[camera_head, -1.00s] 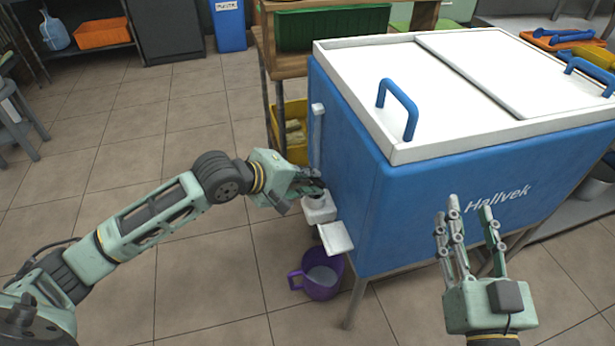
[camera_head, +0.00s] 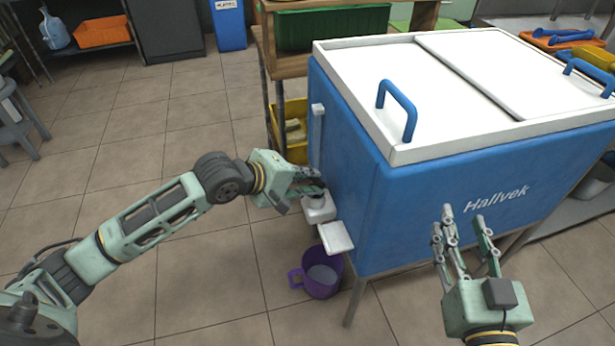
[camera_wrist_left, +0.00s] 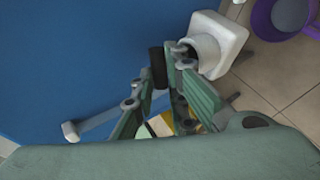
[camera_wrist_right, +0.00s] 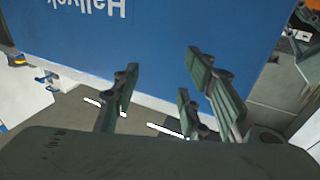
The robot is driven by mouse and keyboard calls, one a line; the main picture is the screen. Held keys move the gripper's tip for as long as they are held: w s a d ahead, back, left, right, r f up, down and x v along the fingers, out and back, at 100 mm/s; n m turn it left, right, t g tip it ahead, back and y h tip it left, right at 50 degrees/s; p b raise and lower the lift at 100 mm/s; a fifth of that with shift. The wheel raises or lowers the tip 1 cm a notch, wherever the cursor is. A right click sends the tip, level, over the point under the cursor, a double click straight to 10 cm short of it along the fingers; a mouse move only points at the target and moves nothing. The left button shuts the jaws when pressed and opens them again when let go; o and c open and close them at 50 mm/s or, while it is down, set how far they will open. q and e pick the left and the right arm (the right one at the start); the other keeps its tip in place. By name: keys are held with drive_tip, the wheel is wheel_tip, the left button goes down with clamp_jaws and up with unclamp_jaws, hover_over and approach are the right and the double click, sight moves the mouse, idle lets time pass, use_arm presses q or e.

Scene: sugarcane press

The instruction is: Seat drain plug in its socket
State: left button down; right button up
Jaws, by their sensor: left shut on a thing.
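The drain plug (camera_wrist_left: 158,68) is a small dark cylinder in the left wrist view. My left gripper (camera_head: 312,187) is shut on it, and its fingertips hide part of it. The socket (camera_head: 319,207) is a white block with a round collar, low on the near left side of the blue cooler. In the left wrist view the socket (camera_wrist_left: 208,50) is just right of the fingertips; the plug appears beside the collar, not in it. In the head view the left fingers are just above the socket. My right gripper (camera_head: 464,225) is open and empty in front of the cooler.
The blue cooler (camera_head: 440,220) has a white lid (camera_head: 360,75) with blue handles. A white spout or ledge (camera_head: 336,237) juts out below the socket, above a purple mug (camera_head: 320,280). A wooden shelf (camera_head: 285,65) stands behind.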

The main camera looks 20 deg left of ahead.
drive_tip(key=shift+s+d+f+g+h, duration=0.15)
drive_tip(key=shift+f+g, duration=0.1)
drive_tip(key=shift+f, duration=0.4)
drive_tip(key=shift+s+d+f+g+h, duration=0.15)
drive_tip(key=shift+f+g, duration=0.1)
drive_tip(key=shift+f, duration=0.4)
use_arm(q)
drive_tip(key=shift+f, duration=0.15)
use_arm(e)
drive_tip(key=shift+w+a+r, duration=0.1)
drive_tip(key=shift+w+r, duration=0.05)
drive_tip(key=shift+r, duration=0.05)
use_arm(q)
drive_tip(key=shift+f, duration=0.45)
use_arm(e)
drive_tip(key=shift+w+a+r, duration=0.1)
drive_tip(key=shift+r, duration=0.35)
use_arm(q)
drive_tip(key=c, duration=2)
unclamp_jaws()
use_arm(e)
drive_tip(key=shift+f, duration=0.1)
